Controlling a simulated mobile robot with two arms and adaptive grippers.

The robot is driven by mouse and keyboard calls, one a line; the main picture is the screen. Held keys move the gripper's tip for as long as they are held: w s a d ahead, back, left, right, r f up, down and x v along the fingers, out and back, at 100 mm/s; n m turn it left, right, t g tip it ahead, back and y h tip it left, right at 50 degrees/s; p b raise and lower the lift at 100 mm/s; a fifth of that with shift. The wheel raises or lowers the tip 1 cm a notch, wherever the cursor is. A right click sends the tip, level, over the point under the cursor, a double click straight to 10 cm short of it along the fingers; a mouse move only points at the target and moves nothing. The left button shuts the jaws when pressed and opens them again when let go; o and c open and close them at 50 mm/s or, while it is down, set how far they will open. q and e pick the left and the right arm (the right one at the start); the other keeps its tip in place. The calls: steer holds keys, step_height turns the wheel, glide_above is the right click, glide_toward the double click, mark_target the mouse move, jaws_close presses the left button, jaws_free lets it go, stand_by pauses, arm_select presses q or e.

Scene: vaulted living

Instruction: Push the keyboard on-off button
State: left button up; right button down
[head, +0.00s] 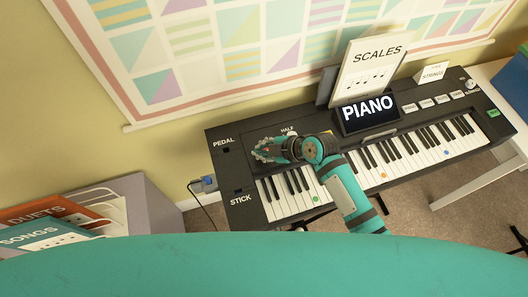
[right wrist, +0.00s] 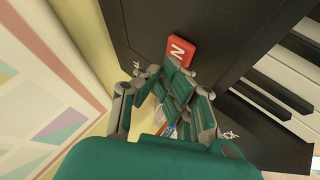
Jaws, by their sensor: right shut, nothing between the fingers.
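The black keyboard (head: 222,165) stands against the wall, its display reading PIANO. My right gripper (head: 264,151) is over the left part of its top panel, below the HALF label. The right wrist view shows the gripper's fingers (right wrist: 172,78) shut and empty. A red button (right wrist: 181,49) with a white letter, like an N from this angle, sits on the black panel just beyond the fingertips; I cannot tell whether they touch. My gripper seems to hide this button in the head view. A green button (head: 493,113) is at the panel's right end. My left gripper is not in view.
A SCALES sheet (head: 368,70) stands behind the display (head: 368,114). A STRINGS card (head: 433,73) stands to its right. A grey box (head: 150,205) with DUETS and SONGS books is at the left. A white table (head: 490,165) is at the right.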

steer(key=shift+f, duration=0.25)
steer(key=shift+r, duration=0.1)
steer(key=shift+r+p, duration=0.35)
steer(key=shift+r, duration=0.1)
steer(key=shift+r, duration=0.1)
step_height(320, 180, up, 6)
steer(key=p, duration=0.5)
stand_by(0.4)
